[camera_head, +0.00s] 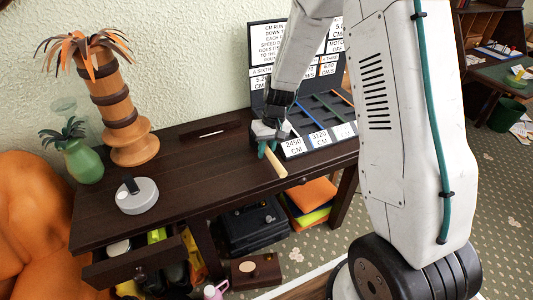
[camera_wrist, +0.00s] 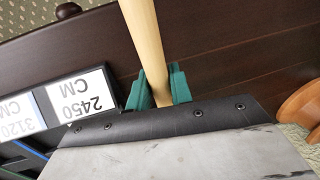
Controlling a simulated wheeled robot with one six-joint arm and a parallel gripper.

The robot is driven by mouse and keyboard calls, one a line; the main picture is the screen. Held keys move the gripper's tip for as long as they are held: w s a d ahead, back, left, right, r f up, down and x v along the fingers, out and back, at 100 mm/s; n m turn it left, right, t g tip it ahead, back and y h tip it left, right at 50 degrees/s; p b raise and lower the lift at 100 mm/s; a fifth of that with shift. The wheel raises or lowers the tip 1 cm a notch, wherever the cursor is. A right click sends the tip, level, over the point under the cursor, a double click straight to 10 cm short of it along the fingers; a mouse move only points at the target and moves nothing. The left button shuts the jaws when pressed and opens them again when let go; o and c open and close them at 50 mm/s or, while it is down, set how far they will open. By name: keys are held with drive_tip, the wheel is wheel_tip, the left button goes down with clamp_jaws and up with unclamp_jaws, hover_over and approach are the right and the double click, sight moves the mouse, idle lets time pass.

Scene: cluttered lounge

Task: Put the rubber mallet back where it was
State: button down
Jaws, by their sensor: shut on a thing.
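My gripper (camera_head: 269,150) has green fingertips and is over the dark wooden table, at the front left corner of the open case. It is shut on the pale wooden handle of the rubber mallet (camera_head: 274,164), whose end points down and right past the table's front edge. In the wrist view the handle (camera_wrist: 145,35) runs up from between the green fingertips (camera_wrist: 158,90). The mallet's head does not show in either view. The black case (camera_head: 327,122) holds coloured strips and white number cards, and the card reading 2450 CM (camera_wrist: 78,95) is close beside my fingers.
The table (camera_head: 185,181) carries a grey round device (camera_head: 138,198), a green vase (camera_head: 82,161) and a wooden palm-shaped ornament (camera_head: 128,115). An open drawer (camera_head: 138,262) juts out at front left. The middle of the tabletop is clear. A black toolbox (camera_head: 252,228) stands below.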

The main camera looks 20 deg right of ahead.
drive_tip(key=shift+f, duration=0.8)
drive_tip(key=c, duration=1.3)
unclamp_jaws()
drive_tip(key=shift+f, duration=0.1)
drive_tip(key=shift+o, duration=0.2)
wheel_tip(320, 180, up, 12)
drive_tip(key=d, duration=0.2)
drive_tip(key=s+a+r, duration=0.1)
drive_tip(key=s+r, duration=0.6)
drive_tip(key=r, duration=0.1)
drive_tip(key=s+r+h, duration=0.1)
drive_tip(key=s+r, duration=0.3)
drive_tip(key=s, duration=0.8)
drive_tip(key=s+a+r+t+h, duration=0.1)
drive_tip(key=s+r, duration=0.4)
drive_tip(key=s, duration=0.7)
drive_tip(key=shift+a, duration=0.25)
